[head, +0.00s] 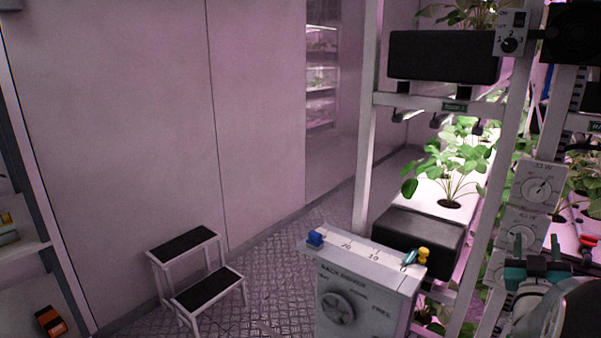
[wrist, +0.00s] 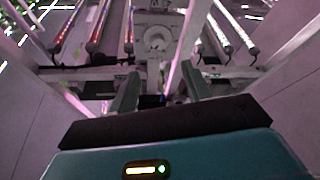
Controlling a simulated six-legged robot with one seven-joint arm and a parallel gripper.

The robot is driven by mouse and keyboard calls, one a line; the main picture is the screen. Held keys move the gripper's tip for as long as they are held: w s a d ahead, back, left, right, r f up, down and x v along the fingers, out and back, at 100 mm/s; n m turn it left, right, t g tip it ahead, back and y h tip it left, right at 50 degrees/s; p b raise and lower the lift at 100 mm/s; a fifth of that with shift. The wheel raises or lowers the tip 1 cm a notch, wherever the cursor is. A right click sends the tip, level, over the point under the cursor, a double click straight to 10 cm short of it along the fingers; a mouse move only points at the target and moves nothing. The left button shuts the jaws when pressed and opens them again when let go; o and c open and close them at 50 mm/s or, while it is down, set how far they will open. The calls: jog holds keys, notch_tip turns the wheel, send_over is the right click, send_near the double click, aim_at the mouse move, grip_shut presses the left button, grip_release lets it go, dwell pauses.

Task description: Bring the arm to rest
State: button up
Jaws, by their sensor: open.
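In the wrist view my gripper (wrist: 160,73) is open. Its two fingers stand apart with nothing held between them. Behind the fingers are a pale rack frame with a round dial (wrist: 155,39) and lamp tubes (wrist: 104,22). The gripper looks clear of them, but the exact distance cannot be told.
Dials (head: 540,187) sit on the rack post close to my gripper. A leafy plant (head: 447,172) grows in the rack. A step stool (head: 190,246) stands left; patterned floor between is free.

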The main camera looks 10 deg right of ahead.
jog(key=w+a+f+n+g+y, duration=0.15)
jog(key=a+y, duration=0.35)
jog(key=a, duration=0.6)
jog(key=w+a+f+g+y, duration=0.1)
jog(key=w+a+g+y, duration=0.2)
jog(key=a, duration=0.9)
jog(key=s+a+f+n+g+y, duration=0.1)
jog(key=s+a+f+g+y, duration=0.1)
jog(key=s+a, duration=0.6)
jog(key=s+a+f+n+g+y, duration=0.2)
jog(key=s+a+f+g+y, duration=0.1)
jog(key=s+a, duration=0.5)
jog(key=a+g+y, duration=0.1)
jog(key=a, duration=0.2)
jog(key=shift+s+f, duration=0.15)
jog(key=shift+f, duration=0.1)
jog(key=shift+a+g, duration=0.1)
jog(key=shift+g, duration=0.15)
jog(key=shift+c, duration=1.3)
jog(key=shift+d, duration=0.2)
